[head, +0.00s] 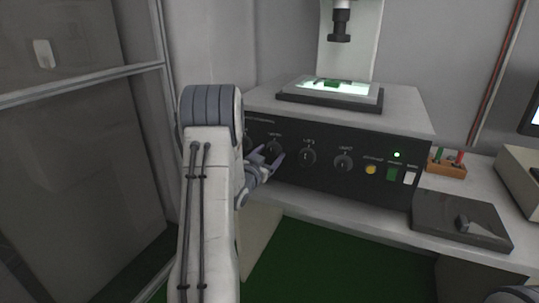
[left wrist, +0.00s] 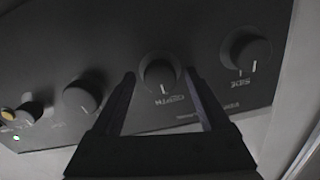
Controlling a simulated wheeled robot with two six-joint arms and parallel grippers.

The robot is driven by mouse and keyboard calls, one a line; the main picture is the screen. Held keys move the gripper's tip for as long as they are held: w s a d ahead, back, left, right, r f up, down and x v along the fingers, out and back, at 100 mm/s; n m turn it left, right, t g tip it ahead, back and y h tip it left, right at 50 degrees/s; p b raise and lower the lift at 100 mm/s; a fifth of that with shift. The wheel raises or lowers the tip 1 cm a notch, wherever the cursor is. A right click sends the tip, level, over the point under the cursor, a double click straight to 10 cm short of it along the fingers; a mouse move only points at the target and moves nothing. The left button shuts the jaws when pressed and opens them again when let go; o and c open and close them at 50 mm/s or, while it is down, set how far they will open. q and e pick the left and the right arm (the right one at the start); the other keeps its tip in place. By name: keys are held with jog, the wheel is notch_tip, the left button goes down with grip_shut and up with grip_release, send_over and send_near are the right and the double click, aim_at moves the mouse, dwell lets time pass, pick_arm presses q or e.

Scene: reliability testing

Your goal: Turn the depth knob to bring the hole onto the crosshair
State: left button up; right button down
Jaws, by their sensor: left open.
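The depth knob (left wrist: 160,74) is a round black knob with a white pointer line, on the dark front panel of the bench instrument. In the left wrist view its label appears upside down beside the pointer. My left gripper (head: 270,154) is open in front of the panel, with one finger to each side of the depth knob. I cannot tell whether the fingers touch it. In the head view the knob (head: 274,146) shows just above the fingers. The lit stage (head: 352,91) on top holds a small green piece (head: 331,83). Hole and crosshair cannot be made out.
The side knob (left wrist: 246,54) is close beside the depth knob. Two more knobs, a yellow button (head: 370,169) and a green light (head: 397,155) are farther along the panel. A dark flat box (head: 460,218) lies on the bench at right. A monitor (head: 535,115) is cut off at the right edge.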

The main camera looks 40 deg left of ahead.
pick_arm(q)
grip_shut()
jog(key=shift+f+m+b, duration=0.2)
jog(key=shift+m+b, duration=0.5)
jog(key=shift+b, duration=0.4)
jog(key=m+b, duration=1.4)
jog(key=b, duration=0.3)
jog(key=shift+f, duration=0.1)
jog(key=shift+r+m+b, duration=0.2)
jog(key=shift+m+b, duration=1)
jog(key=shift+b, duration=0.2)
